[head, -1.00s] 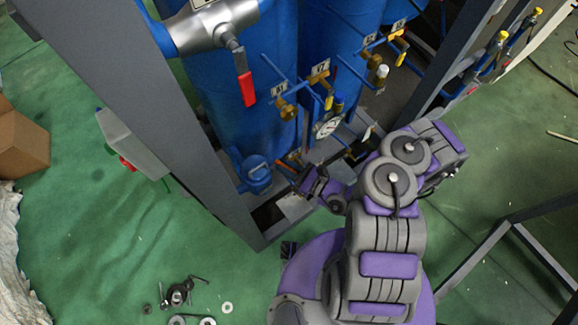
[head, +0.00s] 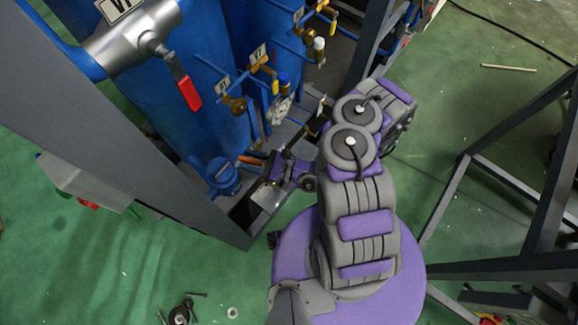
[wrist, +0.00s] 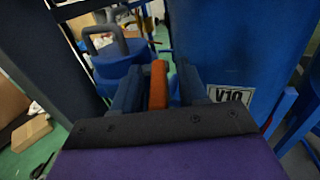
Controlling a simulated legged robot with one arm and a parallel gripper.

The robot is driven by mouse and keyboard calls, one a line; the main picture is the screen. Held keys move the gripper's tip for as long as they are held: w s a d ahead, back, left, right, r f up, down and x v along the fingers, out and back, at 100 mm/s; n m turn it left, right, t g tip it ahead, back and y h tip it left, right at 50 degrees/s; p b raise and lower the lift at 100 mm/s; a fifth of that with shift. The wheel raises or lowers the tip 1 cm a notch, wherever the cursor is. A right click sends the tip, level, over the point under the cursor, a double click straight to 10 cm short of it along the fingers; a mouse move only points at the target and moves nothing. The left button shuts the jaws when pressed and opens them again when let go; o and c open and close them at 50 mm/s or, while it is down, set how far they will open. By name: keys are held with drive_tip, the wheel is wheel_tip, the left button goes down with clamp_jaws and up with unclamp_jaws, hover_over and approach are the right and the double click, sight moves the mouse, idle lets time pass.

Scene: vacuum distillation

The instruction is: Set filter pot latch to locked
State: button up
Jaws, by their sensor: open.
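The filter pot (head: 222,176) is a small blue vessel low on the frame, left of my gripper in the head view. It also shows in the wrist view (wrist: 117,60), with a grey loop on top. The orange latch handle (head: 250,160) sticks out to the right of the pot. In the wrist view the orange handle (wrist: 158,84) stands between my two fingers. My gripper (head: 270,168) is open around it, fingers pointing at the pot (wrist: 157,90). I cannot tell whether either finger touches the handle. The joint of handle and pot is hidden.
A large blue tank with a V10 label (wrist: 230,96) is close on the right in the wrist view. A grey frame post (head: 130,150) stands left of the pot. A red-handled valve (head: 187,92) and labelled brass valves are above. Loose parts lie on the green floor (head: 120,270).

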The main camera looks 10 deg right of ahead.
drive_tip(key=p+v, duration=0.5)
drive_tip(key=v, duration=1.2)
